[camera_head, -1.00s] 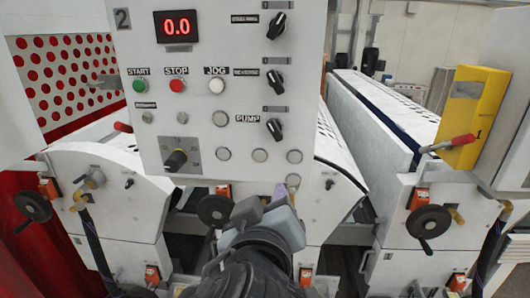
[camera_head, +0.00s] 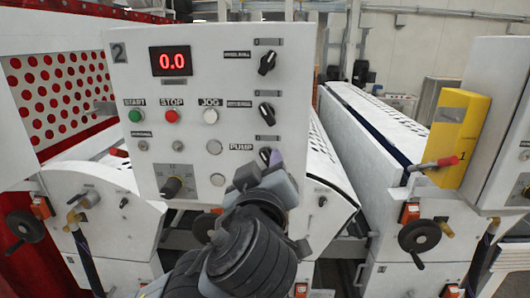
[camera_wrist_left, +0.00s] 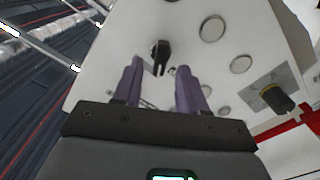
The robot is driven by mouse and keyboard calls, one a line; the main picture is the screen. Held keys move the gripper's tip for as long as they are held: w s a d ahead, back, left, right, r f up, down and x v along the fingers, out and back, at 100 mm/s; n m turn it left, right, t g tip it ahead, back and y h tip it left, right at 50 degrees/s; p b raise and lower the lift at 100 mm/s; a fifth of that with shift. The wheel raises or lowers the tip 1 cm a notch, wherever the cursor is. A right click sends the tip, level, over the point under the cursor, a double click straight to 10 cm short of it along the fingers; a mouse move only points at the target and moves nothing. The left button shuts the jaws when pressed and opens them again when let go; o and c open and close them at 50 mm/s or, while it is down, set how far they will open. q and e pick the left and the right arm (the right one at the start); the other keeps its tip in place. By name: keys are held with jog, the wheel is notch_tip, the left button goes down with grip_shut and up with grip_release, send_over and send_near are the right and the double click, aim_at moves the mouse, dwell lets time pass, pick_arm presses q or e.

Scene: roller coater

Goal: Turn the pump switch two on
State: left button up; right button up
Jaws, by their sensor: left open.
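The white control panel (camera_head: 200,95), marked 2, faces me and shows a red 0.0. Its black pump switch (camera_head: 265,153) is at the right beside the PUMP label, partly hidden by my left gripper (camera_head: 268,172). In the left wrist view the black knob (camera_wrist_left: 160,50) stands just beyond the purple fingers of my left gripper (camera_wrist_left: 158,74). The fingers are open, one to either side below the knob, and nothing is held. Whether they touch it, I cannot tell. My right gripper is not in view.
Two more black knobs (camera_head: 267,62) sit above on the panel. START (camera_head: 137,115), STOP (camera_head: 172,116) and JOG (camera_head: 210,116) buttons are to the left. A larger dial (camera_head: 172,187) is lower left. A yellow box (camera_head: 462,135) with a red-handled lever is at the right.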

pick_arm(q)
jog(key=shift+w, duration=0.85)
grip_shut()
